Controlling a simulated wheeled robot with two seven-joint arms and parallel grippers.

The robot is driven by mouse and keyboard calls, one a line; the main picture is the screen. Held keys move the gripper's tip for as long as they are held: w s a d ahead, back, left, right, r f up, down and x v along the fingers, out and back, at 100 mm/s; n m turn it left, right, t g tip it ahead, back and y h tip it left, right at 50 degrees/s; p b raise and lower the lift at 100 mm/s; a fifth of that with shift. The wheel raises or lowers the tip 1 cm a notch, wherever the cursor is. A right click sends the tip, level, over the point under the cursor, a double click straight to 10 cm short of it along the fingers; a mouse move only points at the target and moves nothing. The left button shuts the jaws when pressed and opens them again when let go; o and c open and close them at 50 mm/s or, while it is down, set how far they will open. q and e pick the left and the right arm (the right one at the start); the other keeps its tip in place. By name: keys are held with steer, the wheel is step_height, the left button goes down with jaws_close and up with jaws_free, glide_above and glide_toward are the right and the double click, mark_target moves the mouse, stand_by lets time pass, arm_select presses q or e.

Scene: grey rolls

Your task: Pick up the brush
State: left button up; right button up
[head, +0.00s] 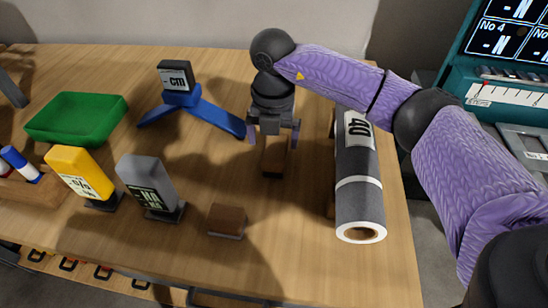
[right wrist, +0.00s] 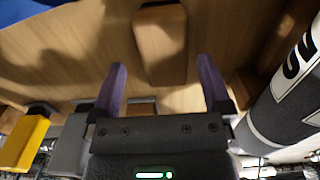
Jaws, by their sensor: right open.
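Two brown wooden blocks could be the brush, and I cannot tell for sure which it is. One long brown block (head: 274,160) lies on the table just below my right gripper (head: 273,141). In the right wrist view this block (right wrist: 160,45) shows beyond and between the two purple fingers of the gripper (right wrist: 160,63), which are apart with nothing held. The other brown block (head: 227,219), with a grey underside, lies near the table's front edge. My left gripper is not in view.
A dark grey roll (head: 358,195) marked 40 lies right of the gripper. A blue stand (head: 208,115), green tray (head: 76,118), yellow block (head: 80,174) and grey block (head: 147,182) stand to the left. The table (head: 300,265) is bare at the front right.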

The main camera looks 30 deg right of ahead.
mark_target(275, 147)
steer(key=f+b, duration=0.1)
steer(key=f, duration=0.1)
steer(key=f+b, duration=0.1)
steer(key=f, duration=0.1)
steer(key=shift+s+d+f, duration=0.15)
steer(key=shift+s+f, duration=0.05)
steer(key=shift+f, duration=0.2)
steer(key=shift+r, duration=0.15)
steer(key=c, duration=1.3)
step_height(275, 147, up, 10)
steer(key=p, duration=0.4)
